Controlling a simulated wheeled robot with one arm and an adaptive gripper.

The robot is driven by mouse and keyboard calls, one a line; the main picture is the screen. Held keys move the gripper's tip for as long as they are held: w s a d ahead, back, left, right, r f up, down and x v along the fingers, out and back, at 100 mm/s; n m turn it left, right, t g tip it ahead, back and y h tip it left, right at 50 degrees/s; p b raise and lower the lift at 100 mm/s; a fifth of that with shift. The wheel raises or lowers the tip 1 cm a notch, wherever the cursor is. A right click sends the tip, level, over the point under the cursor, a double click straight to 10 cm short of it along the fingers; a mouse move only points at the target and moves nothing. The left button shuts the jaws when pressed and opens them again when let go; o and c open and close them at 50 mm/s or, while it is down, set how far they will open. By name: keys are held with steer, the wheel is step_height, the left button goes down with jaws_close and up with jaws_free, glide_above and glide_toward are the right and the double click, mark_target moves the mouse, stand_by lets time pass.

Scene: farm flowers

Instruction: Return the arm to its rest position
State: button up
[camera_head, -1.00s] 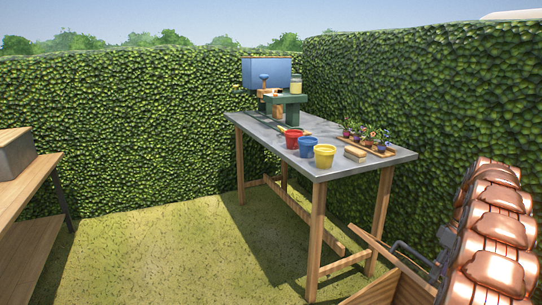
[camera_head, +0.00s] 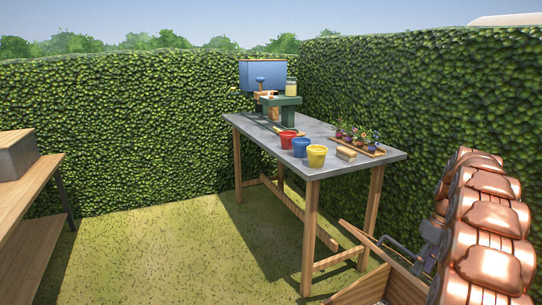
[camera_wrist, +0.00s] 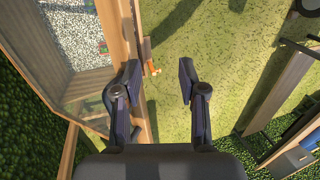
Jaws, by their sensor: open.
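My gripper (camera_wrist: 158,82) is open in the wrist view, its two dark fingers spread apart over grass with nothing between them. In the head view my copper-coloured arm (camera_head: 490,225) is folded at the right edge; the gripper itself is hard to make out there.
A grey-topped table (camera_head: 345,170) stands ahead, with a red pot (camera_head: 287,139), a blue pot (camera_head: 301,147), a yellow pot (camera_head: 317,156) and a tray of flowers (camera_head: 358,139). A wooden bench (camera_head: 25,200) is at the left. Hedges (camera_head: 120,130) enclose the lawn; open grass (camera_head: 170,255) lies between.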

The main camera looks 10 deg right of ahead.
steer(key=s+a+r+p, duration=0.2)
steer(key=a+r+p, duration=0.2)
steer(key=a+r, duration=0.3)
steer(key=s+a+r+h+p, duration=0.1)
steer(key=s+a+r+p, duration=0.15)
steer(key=a+r, duration=0.4)
steer(key=s+a+r+p, duration=0.1)
steer(key=a+r+p, duration=0.3)
steer(key=a, duration=0.5)
steer(key=s+a+r+p, duration=0.3)
steer(key=s+a+p, duration=0.1)
steer(key=s, duration=0.3)
steer(key=s+a+r+m+h+p, duration=0.1)
steer(key=s+a+p, duration=0.3)
steer(key=s, duration=0.4)
steer(key=s+a+r+m+g+p, duration=0.1)
steer(key=s+a+r+p, duration=0.3)
steer(key=s, duration=0.3)
steer(key=shift+s+a+r+h+p, duration=0.4)
steer(key=shift+a+p, duration=0.15)
steer(key=shift+a, duration=0.3)
